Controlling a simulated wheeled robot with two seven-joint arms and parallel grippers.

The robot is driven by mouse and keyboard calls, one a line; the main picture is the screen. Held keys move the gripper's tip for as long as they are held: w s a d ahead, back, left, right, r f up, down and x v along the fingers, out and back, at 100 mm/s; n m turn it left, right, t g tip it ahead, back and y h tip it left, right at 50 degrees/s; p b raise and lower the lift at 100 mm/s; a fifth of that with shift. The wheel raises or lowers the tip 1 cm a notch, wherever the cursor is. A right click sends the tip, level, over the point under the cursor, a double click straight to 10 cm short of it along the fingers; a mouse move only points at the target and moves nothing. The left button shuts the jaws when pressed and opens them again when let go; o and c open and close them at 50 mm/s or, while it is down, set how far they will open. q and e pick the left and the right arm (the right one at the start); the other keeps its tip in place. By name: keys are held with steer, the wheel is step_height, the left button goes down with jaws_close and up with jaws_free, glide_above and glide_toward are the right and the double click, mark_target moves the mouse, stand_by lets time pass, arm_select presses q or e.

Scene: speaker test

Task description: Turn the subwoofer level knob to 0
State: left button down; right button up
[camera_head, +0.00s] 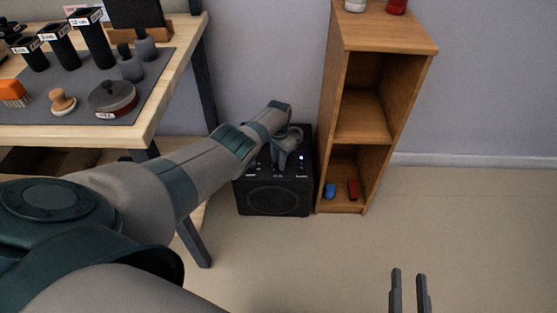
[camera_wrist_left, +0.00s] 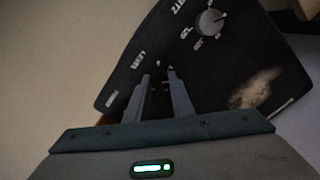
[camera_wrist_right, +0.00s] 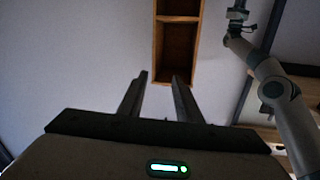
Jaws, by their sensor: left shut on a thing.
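The black subwoofer (camera_head: 275,200) stands on the floor between the table and the wooden shelf. My left gripper (camera_head: 287,163) reaches down to its top panel. In the left wrist view, my left gripper (camera_wrist_left: 163,75) is shut on a small dark knob, mostly hidden between the fingers, beside lettering that seems to read LEVEL. The knob's pointer and setting cannot be made out. Another, silver knob (camera_wrist_left: 209,22) with markings around it sits clear of the fingers on the same panel (camera_wrist_left: 225,70). My right gripper (camera_head: 410,280) is open and empty above the floor.
The wooden shelf (camera_head: 385,40) stands close to the subwoofer's right side, with a blue item (camera_head: 330,190) and a red item (camera_head: 353,189) at its bottom. The table (camera_head: 165,85) at left holds several dark containers and tools. The floor at right is clear.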

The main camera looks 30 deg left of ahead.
arm_select(q)
steer(key=n, duration=0.4)
steer(key=shift+n, duration=0.3)
steer(key=n, duration=0.3)
steer(key=shift+n+p, duration=0.3)
steer(key=shift+n, duration=0.1)
steer(key=n, duration=0.9)
arm_select(e)
steer(key=f, duration=0.1)
steer(key=f+g, duration=0.1)
steer(key=shift+d+f+g+h, duration=0.3)
steer(key=shift+d+f, duration=0.05)
steer(key=shift+f, duration=0.05)
arm_select(q)
steer(key=shift+n, duration=0.3)
steer(key=c, duration=1.5)
jaws_free()
steer(key=shift+c, duration=0.2)
arm_select(e)
steer(key=shift+s, duration=0.1)
